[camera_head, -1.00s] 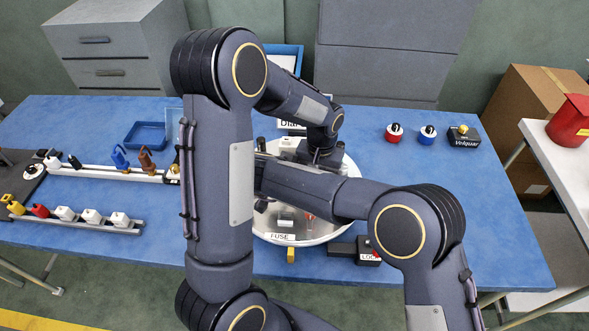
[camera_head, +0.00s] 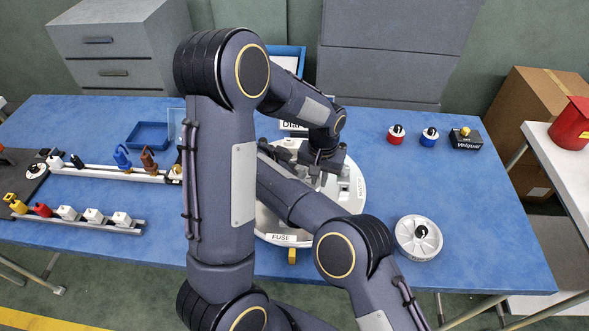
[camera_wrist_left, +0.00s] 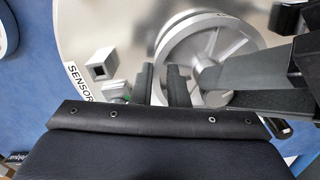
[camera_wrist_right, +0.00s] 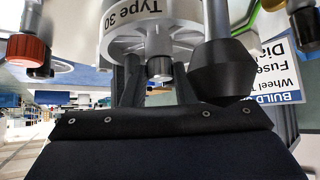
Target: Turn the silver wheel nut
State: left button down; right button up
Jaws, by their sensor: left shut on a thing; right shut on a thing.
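The silver wheel (camera_wrist_left: 222,40) stands over the round white plate in the left wrist view. It appears as a grey disc lettered "Type 30" (camera_wrist_right: 135,20) in the right wrist view. The silver wheel nut (camera_wrist_right: 160,67) projects from its middle. My right gripper (camera_wrist_right: 158,85) is shut around this nut, one finger each side. My left gripper (camera_wrist_left: 162,85) is shut at the wheel's left rim; the exact contact is unclear. In the head view my left gripper (camera_head: 325,160) is over the plate, and my right gripper is hidden behind the left arm.
The plate (camera_head: 357,195) carries other parts, with a silver square socket (camera_wrist_left: 103,65) near "SENSOR". A black cone-shaped part (camera_wrist_right: 222,72) is close to my right fingers. A spoked wheel (camera_head: 418,237) lies right of the plate.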

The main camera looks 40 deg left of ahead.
jog(key=shift+m+h, duration=0.3)
jog(key=shift+m, duration=0.1)
jog(key=o, duration=0.7)
jog(key=shift+o, duration=0.2)
jog(key=shift+r, duration=0.1)
